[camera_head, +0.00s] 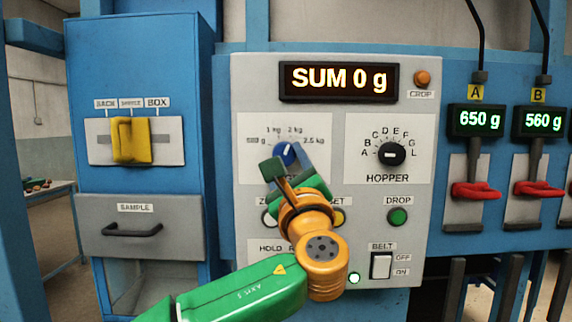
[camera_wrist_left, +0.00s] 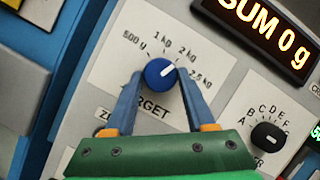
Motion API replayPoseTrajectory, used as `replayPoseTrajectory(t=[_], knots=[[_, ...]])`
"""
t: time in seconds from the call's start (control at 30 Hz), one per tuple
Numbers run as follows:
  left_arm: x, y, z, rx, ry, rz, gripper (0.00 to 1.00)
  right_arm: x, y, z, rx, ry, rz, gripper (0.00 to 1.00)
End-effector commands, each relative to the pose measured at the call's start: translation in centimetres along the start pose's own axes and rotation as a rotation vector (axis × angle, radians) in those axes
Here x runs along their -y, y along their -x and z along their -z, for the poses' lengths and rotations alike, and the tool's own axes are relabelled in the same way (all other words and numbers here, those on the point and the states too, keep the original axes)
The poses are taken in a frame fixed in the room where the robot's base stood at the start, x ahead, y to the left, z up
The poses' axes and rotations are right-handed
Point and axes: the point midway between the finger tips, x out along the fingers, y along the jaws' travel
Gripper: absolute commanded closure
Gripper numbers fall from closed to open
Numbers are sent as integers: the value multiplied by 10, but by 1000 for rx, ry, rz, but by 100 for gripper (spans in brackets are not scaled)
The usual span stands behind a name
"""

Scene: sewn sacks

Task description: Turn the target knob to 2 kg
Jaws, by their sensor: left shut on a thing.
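The blue target knob (camera_head: 285,154) sits on a white dial plate on the grey panel, with 1 kg, 2 kg and 2.5 kg labels around it. In the left wrist view the knob (camera_wrist_left: 158,74) shows its white pointer aimed up and right, roughly towards the 2 kg mark. My left gripper (camera_head: 289,163) is shut on the knob, with one blue finger on each side of it. In the head view the gripper and wrist cover the lower part of the dial. My right gripper is not in view.
The display (camera_head: 339,81) reads SUM 0 g. The black hopper knob (camera_head: 391,154), green drop button (camera_head: 398,216) and belt switch (camera_head: 381,265) are to the right. A yellow handle (camera_head: 131,139) sits on the blue cabinet at left. Red levers (camera_head: 476,191) are at far right.

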Motion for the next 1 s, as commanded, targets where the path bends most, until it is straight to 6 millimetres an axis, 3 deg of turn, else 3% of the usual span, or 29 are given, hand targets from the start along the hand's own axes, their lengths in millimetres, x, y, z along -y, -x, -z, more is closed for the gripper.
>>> replayPoseTrajectory(t=[0.57, 0.6, 0.67, 1.0], knots=[[1, 0, 0, 2, 29, -10, 100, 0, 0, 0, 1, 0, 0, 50], [1, 0, 0, 2, 29, -10, 34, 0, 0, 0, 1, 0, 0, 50], [1, 0, 0, 2, 29, -10, 18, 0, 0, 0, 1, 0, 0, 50], [-1, 6, 3, 2, 29, -8, 15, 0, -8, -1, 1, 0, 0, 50]])
